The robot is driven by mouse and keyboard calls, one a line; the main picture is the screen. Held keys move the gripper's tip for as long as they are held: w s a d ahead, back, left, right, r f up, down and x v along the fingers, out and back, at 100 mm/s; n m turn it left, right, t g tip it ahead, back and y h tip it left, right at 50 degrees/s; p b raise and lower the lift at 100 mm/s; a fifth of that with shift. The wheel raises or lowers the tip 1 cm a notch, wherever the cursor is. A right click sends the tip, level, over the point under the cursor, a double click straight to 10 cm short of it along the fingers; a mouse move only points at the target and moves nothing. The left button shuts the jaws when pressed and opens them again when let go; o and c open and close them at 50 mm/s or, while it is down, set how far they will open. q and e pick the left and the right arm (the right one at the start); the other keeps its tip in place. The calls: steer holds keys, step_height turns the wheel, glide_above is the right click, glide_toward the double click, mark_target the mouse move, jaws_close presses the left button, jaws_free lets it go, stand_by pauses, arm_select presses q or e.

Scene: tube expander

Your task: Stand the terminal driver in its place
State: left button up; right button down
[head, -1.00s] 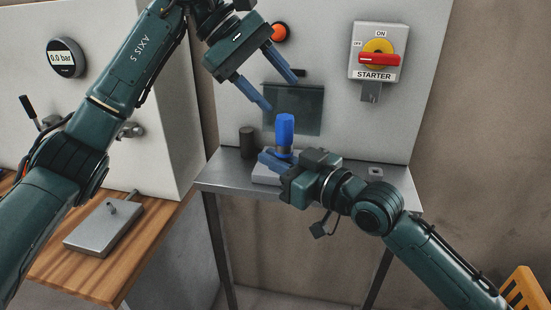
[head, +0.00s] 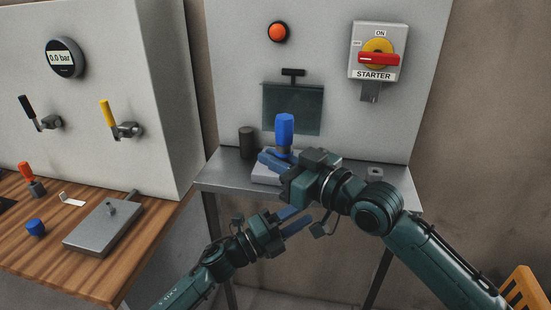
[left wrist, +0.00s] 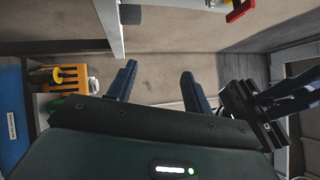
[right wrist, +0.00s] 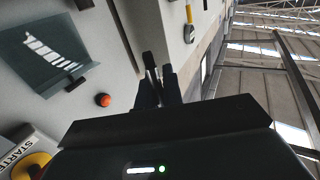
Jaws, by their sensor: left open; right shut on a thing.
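A blue-handled tool (head: 285,128), which looks like the terminal driver, stands upright at the pale block (head: 265,174) on the metal shelf. Its dark collar shows, and its lower end is hidden behind my right gripper. My right gripper (head: 272,161) is shut at the tool's lower part, low over the block. In the right wrist view its fingers (right wrist: 158,82) are close together; what lies between them is hard to make out. My left gripper (head: 300,221) is open and empty, below and in front of the shelf edge. Its spread fingers (left wrist: 157,82) also show in the left wrist view.
A dark cylinder (head: 247,143) stands left of the block on the shelf (head: 225,180). The STARTER switch (head: 376,58) and orange button (head: 278,32) are on the panel behind. The wooden bench (head: 150,230) holds a grey plate (head: 103,228), an orange-handled item (head: 27,174) and a blue cap (head: 36,228).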

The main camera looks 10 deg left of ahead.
arm_select(q)
steer(key=s+a+f+n+g+y, duration=0.1)
steer(key=s+a+f+n+y, duration=0.2)
steer(key=s+f+n, duration=0.4)
steer(key=s+a+f+n+g+y, duration=0.1)
steer(key=s+a+f+n+y, duration=0.2)
steer(key=s+f+n+y, duration=0.3)
steer(key=s+a+f+n+g+y, duration=0.1)
steer(key=s+a+f+n+y, duration=0.3)
steer(key=s+f+n, duration=0.6)
steer(key=n, duration=0.4)
steer(key=shift+s+f+y, duration=0.25)
steer(key=shift+s+y, duration=0.05)
steer(key=shift+s, duration=0.05)
arm_select(e)
steer(key=s+d+f+m+t+h, duration=0.3)
steer(key=s+d+f+m+h, duration=0.1)
steer(key=d, duration=0.6)
steer(key=s+d+f+m+t+h, duration=0.3)
steer(key=d+f+m+h, duration=0.1)
steer(key=d, duration=0.5)
steer(key=s+d+f+m+t+h, duration=0.3)
steer(key=d+f+h, duration=0.3)
steer(key=d, duration=0.4)
steer(key=shift+s+d+f+m+h, duration=0.3)
steer(key=shift+s+m+h, duration=0.3)
steer(key=shift+s+h, duration=0.25)
arm_select(q)
steer(key=shift+a, duration=0.1)
